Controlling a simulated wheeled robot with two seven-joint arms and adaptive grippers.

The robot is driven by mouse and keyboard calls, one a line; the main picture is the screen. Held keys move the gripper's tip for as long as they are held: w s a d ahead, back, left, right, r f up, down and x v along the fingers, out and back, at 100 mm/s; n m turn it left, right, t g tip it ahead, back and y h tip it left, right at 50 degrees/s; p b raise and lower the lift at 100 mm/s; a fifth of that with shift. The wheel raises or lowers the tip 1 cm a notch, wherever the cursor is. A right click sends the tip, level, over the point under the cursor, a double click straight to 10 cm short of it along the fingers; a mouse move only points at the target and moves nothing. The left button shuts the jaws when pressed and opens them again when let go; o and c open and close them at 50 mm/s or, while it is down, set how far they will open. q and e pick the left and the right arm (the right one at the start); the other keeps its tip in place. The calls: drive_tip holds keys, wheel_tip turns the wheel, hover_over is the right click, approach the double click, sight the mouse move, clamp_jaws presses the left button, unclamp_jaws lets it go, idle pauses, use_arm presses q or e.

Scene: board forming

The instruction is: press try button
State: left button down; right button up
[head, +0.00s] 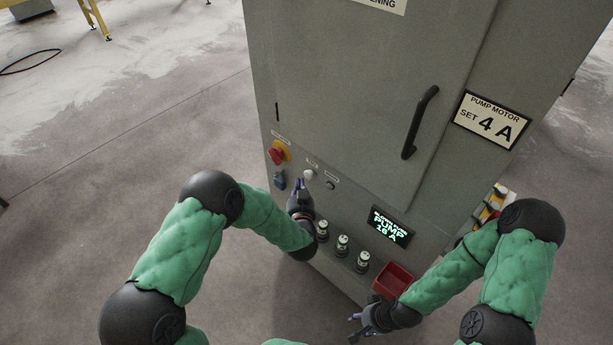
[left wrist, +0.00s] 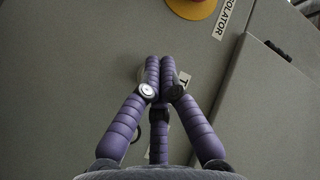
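A pale round button (head: 309,174) sits on the grey cabinet front under a small label too small to read. A darker button (head: 331,185) is to its right. My left gripper (head: 299,184) is just below and left of the pale button; I cannot tell whether it touches. In the left wrist view its purple fingers (left wrist: 160,64) are together with nothing between them. My right gripper (head: 355,327) is low, in front of the cabinet, with fingers apart and empty.
A red and yellow isolator switch (head: 279,152) is left of the buttons, with a blue item (head: 280,180) below. Several fuse-like cylinders (head: 342,243) stand on a ledge near a red bin (head: 392,280). A display (head: 389,228) reads "PUMP 16 A". A door handle (head: 420,122) sticks out.

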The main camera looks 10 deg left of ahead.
use_arm(q)
drive_tip(key=shift+w, duration=0.1)
idle(0.4)
drive_tip(key=shift+w+d, duration=0.25)
drive_tip(key=shift+w, duration=0.05)
drive_tip(key=shift+w+d+b, duration=0.2)
drive_tip(key=shift+w+b, duration=0.1)
drive_tip(key=shift+w, duration=0.1)
idle(0.9)
drive_tip(key=shift+s+a, duration=0.1)
drive_tip(key=shift+s, duration=0.05)
drive_tip(key=shift+s+a, duration=0.35)
drive_tip(key=shift+s, duration=0.35)
drive_tip(key=s+a+p, duration=0.1)
drive_tip(key=s+a, duration=0.2)
drive_tip(key=s, duration=0.2)
idle(0.5)
